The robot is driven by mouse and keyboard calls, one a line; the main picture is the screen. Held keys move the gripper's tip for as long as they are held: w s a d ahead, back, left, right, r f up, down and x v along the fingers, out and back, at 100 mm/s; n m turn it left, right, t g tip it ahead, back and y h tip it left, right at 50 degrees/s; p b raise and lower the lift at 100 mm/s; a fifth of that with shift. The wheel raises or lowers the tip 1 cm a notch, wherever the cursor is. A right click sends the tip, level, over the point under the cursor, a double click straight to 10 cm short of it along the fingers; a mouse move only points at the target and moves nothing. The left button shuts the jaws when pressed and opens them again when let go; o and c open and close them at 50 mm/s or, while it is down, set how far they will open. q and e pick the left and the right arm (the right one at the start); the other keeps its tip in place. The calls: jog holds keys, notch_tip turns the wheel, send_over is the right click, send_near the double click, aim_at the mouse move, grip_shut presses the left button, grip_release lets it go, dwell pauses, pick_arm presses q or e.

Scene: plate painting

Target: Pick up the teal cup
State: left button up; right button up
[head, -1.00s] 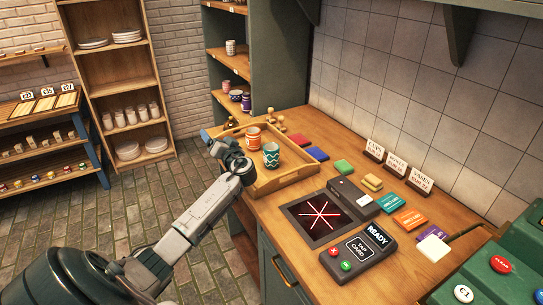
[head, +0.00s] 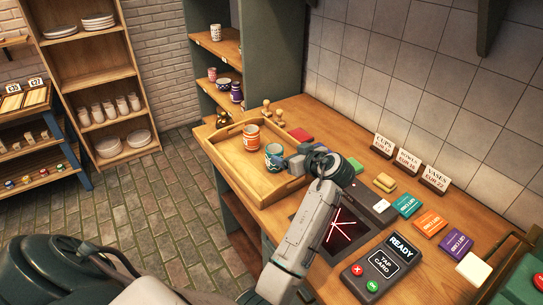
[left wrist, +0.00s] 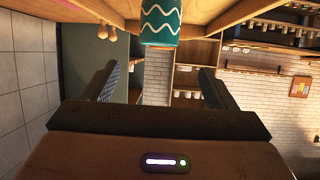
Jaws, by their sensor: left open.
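The teal cup (head: 272,158), with a white wavy band, stands upright on the wooden tray (head: 222,151), just in front of an orange patterned cup (head: 251,138). My left gripper (head: 285,164) is beside the teal cup on its right, its fingers partly hidden by my own wrist. In the left wrist view, the teal cup (left wrist: 160,24) shows at the top edge, beyond the fingers and centred across the gap between them. The left gripper (left wrist: 160,83) is open and empty there. My right gripper is in neither view.
Wooden stamps (head: 267,110) stand behind the tray. Red (head: 300,135) and green (head: 325,148) blocks lie to its right. A card terminal (head: 383,265), colored cards and price signs (head: 407,160) fill the right counter. The tray's left part is bare.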

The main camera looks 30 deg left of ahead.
aim_at(270, 147)
pick_arm(q)
jog(key=p+x, duration=0.4)
jog(key=x, duration=0.5)
jog(key=shift+w+d+f, duration=0.1)
jog(key=shift+d+f, duration=0.05)
jog(key=shift+w+a+f, duration=0.1)
jog(key=shift+a+f, duration=0.1)
jog(key=shift+f, duration=0.05)
jog(key=shift+d+r, duration=0.1)
jog(key=shift+c, duration=1.1)
jog(key=c, duration=1)
jog(key=shift+o, duration=0.2)
jog(key=shift+r, duration=0.15)
